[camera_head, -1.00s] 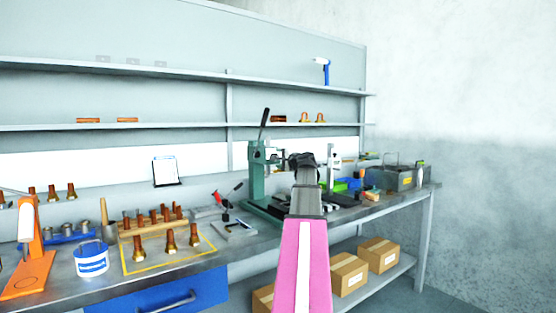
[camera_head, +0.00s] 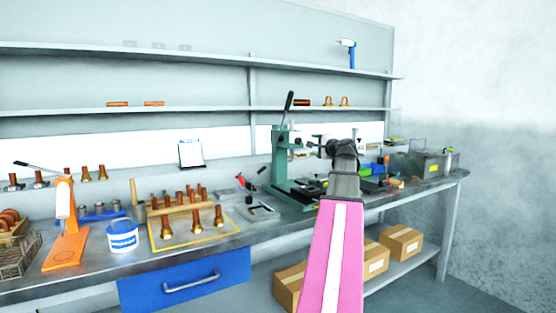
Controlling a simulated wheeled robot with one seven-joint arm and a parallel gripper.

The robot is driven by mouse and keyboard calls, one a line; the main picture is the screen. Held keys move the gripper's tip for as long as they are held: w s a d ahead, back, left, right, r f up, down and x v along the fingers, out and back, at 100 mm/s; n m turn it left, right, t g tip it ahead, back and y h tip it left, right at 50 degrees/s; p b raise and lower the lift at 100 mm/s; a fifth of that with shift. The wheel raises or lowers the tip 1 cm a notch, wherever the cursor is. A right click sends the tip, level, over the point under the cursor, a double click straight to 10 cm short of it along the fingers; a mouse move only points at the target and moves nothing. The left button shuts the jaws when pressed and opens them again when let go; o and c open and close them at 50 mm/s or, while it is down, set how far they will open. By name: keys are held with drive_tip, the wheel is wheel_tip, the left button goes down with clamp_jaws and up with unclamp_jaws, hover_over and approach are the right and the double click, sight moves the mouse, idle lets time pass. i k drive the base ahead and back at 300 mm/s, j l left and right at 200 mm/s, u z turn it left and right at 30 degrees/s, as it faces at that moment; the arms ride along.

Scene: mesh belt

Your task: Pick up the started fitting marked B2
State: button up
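Three copper-and-brass fittings stand upright inside a yellow outline on the bench: a left one (camera_head: 167,224), a middle one (camera_head: 197,222) and a right one (camera_head: 219,217). No marking is readable on any of them, so I cannot tell which is B2. My gripper (camera_head: 338,148) is at the end of my pink arm, well to the right of the fittings and in front of the green press. It is dark and small in view, and its fingers are not clear.
Behind the fittings is a wooden rack (camera_head: 180,209) with several copper pieces. A white-blue tub (camera_head: 122,236) and an orange stand (camera_head: 66,246) are to the left. The green press (camera_head: 281,160) stands to the right. Cardboard boxes (camera_head: 400,243) sit on the lower shelf.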

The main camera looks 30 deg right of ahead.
sight(167, 234)
drive_tip(key=k+l, duration=0.1)
drive_tip(key=k, duration=0.9)
